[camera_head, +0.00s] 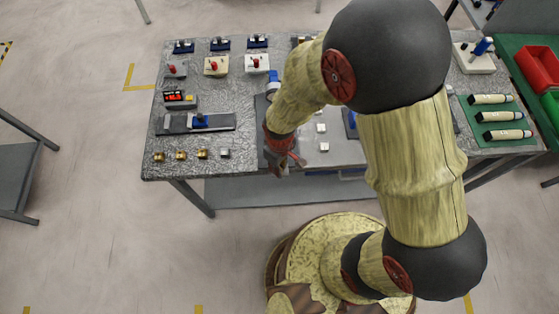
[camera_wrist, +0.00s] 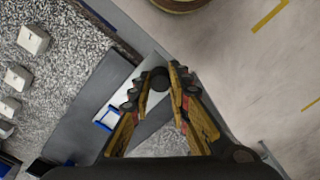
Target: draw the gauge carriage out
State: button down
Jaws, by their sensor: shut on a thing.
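My gripper (camera_head: 283,168) is low over the front edge of the bench, near its middle. In the wrist view its fingers (camera_wrist: 163,80) are closed in around a dark round knob (camera_wrist: 159,77). The knob stands at the end of a pale grey slide plate (camera_wrist: 140,72), which I take to be the gauge carriage. A blue and white block (camera_wrist: 108,119) sits beside the left finger. A dark grey base strip (camera_wrist: 84,97) runs along the slide. In the head view my arm hides most of the slide, and the base strip shows only partly (camera_head: 262,130).
The bench (camera_head: 250,115) has a mottled top. To the left stand a rail with a blue slider (camera_head: 199,121), a red-lit readout (camera_head: 178,97) and several brass pieces (camera_head: 181,155). Small white blocks (camera_head: 323,147) lie right of my gripper. Open floor (camera_head: 110,240) lies in front of the bench.

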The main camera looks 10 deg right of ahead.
jog(key=c, duration=1.7)
grip_release()
jog(key=shift+o, duration=0.2)
jog(key=shift+r, duration=0.1)
notch_tip(320, 180, up, 12)
jog(key=s+d+r+m+t+b, duration=0.2)
jog(key=s+d+r+m+b, duration=0.1)
jog(key=d+r, duration=0.4)
jog(key=s+d+r+m+t+b, duration=0.2)
jog(key=s+d+r+m+t, duration=0.1)
jog(key=d+r, duration=0.4)
notch_tip(320, 180, up, 4)
jog(key=s+m, duration=0.1)
jog(key=m, duration=0.1)
jog(key=shift+d+m+t+b, duration=0.3)
jog(key=shift+b, duration=0.1)
